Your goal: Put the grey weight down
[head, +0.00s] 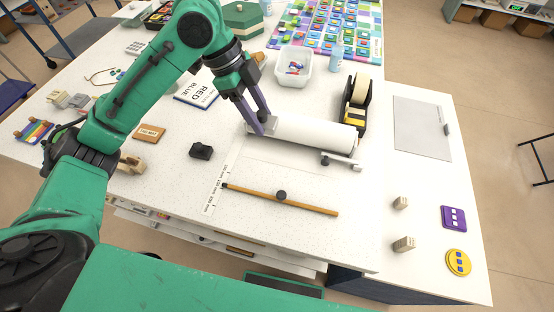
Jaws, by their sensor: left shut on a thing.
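My left gripper (262,130) reaches down over the middle of the white table, at the left end of a white paper roll (310,136). Its fingers are shut on a small grey weight, mostly hidden behind them, close to the roll and the sheet. I cannot tell whether the weight touches the surface. A similar light grey piece (342,162) with a dark knob lies at the right end of the roll. A pale sheet (285,160) extends from the roll toward the front. My right gripper is not in view.
A black block (201,151) is to the left, beside a ruler strip (217,188). A tape dispenser (356,105) and white bin (293,68) stand behind. The front right tabletop is mostly clear.

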